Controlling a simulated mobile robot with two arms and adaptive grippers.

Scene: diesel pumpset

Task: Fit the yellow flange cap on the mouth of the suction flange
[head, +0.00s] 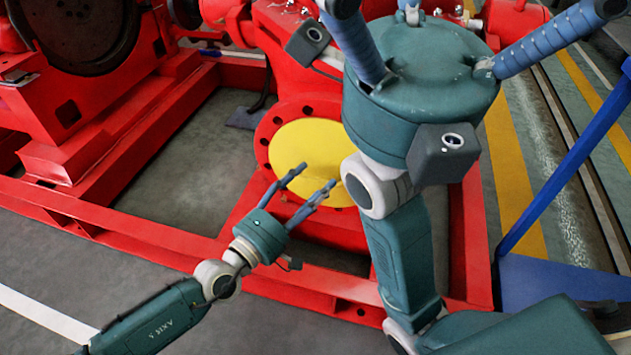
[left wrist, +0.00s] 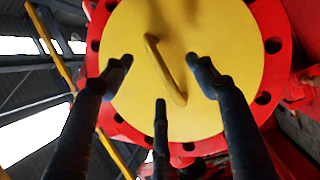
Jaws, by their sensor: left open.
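The yellow flange cap (head: 306,142) is a round disc lying over the face of the red suction flange (head: 264,134), inside the ring of bolt holes. In the left wrist view the cap (left wrist: 215,40) shows a bar handle (left wrist: 166,68) and the flange rim (left wrist: 280,62) around it. Whether the cap is fully seated cannot be told. My left gripper (head: 316,176) is open, its fingers spread before the cap; in the left wrist view its fingertips (left wrist: 160,80) stand either side of the handle, seemingly apart from it. My right gripper (head: 425,75) hides the cap's right side; its fingertips are cut off.
The red pumpset base frame (head: 150,240) runs across in front of and around the flange. A blue sloping frame (head: 565,185) stands at the right. Grey floor (head: 180,160) shows inside the frame and clear floor (head: 50,265) at the front left.

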